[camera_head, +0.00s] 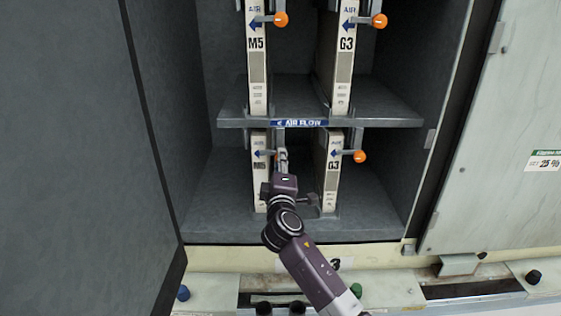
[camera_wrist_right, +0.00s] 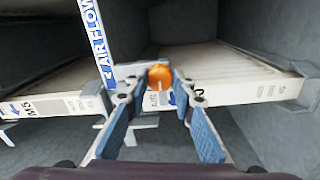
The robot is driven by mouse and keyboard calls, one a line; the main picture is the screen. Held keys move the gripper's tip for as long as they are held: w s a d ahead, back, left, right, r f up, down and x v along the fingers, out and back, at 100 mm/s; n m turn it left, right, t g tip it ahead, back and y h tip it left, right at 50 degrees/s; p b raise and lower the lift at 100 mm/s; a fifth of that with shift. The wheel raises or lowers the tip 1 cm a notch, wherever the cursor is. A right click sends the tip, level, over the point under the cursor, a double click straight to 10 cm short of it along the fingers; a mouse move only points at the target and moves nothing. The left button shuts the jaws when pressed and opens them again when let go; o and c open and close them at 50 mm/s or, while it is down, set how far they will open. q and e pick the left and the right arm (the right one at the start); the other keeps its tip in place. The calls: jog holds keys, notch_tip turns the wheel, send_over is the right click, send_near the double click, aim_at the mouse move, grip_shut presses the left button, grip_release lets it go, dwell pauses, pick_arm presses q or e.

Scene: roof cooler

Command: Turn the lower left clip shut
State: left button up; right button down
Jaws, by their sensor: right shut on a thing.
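The lower left clip shows in the right wrist view as an orange knob (camera_wrist_right: 159,76) between my fingertips. In the head view my right gripper (camera_head: 283,166) is in front of the lower M5 filter's (camera_head: 259,165) right edge and hides the knob. In the right wrist view my right gripper (camera_wrist_right: 158,84) has its two blue-padded fingers closed on the knob from both sides. How far the clip is turned cannot be made out. My left gripper is not in view.
The lower G3 filter (camera_head: 333,178) stands close to the right, with its orange-knobbed clip (camera_head: 360,156). A shelf edge with an AIR FLOW label (camera_head: 299,123) runs above.

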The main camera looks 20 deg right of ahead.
jog(key=shift+f, duration=0.1)
jog(key=c, duration=1.6)
grip_release()
jog(key=v, duration=1.2)
jog(key=shift+f, duration=0.1)
